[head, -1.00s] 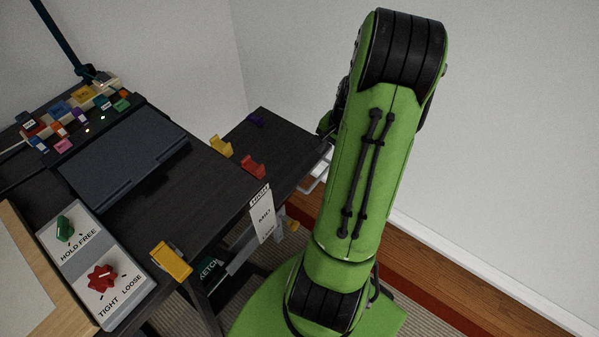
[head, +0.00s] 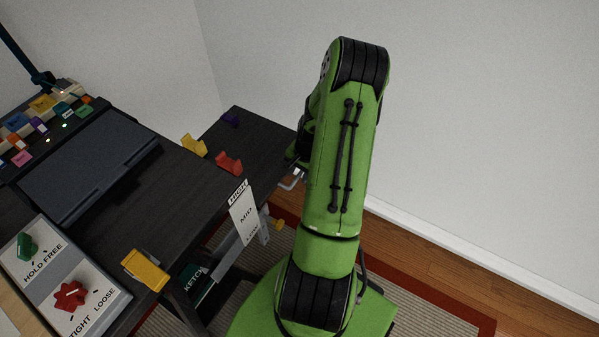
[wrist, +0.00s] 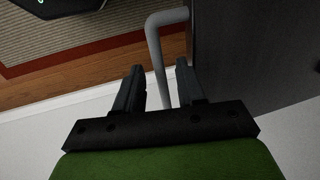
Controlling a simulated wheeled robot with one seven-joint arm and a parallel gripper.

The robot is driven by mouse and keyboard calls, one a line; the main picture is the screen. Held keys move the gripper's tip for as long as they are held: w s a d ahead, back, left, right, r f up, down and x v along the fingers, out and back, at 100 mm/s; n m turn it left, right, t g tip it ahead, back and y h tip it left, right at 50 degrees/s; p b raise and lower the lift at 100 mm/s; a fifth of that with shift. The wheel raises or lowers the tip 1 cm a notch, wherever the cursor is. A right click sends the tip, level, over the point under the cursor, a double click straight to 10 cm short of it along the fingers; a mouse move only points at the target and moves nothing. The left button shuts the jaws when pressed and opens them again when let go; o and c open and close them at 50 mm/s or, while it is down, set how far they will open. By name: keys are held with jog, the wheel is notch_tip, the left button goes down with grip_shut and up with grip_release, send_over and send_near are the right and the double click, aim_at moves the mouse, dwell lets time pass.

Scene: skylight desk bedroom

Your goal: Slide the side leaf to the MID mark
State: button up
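The side leaf (head: 252,135) is a dark board at the right of the dark desk. A white plate (head: 244,212) marked HIGH, MID and a blurred lowest word hangs at its near side. A grey bent bar handle (head: 291,179) shows at the leaf's right edge; in the wrist view the handle (wrist: 157,58) runs down between my fingers. My gripper (wrist: 158,80) is open around it, with visible gaps on both sides. In the head view my arm hides the gripper. Which mark the leaf sits at is unclear.
A panel at lower left holds a green knob (head: 27,247) marked HOLD/FREE and a red knob (head: 70,296) marked TIGHT/LOOSE. Yellow (head: 194,146), red (head: 229,163) and purple (head: 230,120) pieces sit near the leaf. A wall stands behind; wooden floor is clear at right.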

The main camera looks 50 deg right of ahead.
jog(key=shift+c, duration=0.3)
grip_shut()
jog(key=shift+r, duration=0.15)
notch_tip(320, 180, up, 10)
jog(key=p, duration=0.6)
jog(key=shift+r+p, duration=0.2)
jog(key=shift+p, duration=0.15)
jog(key=shift+o, duration=0.3)
grip_release()
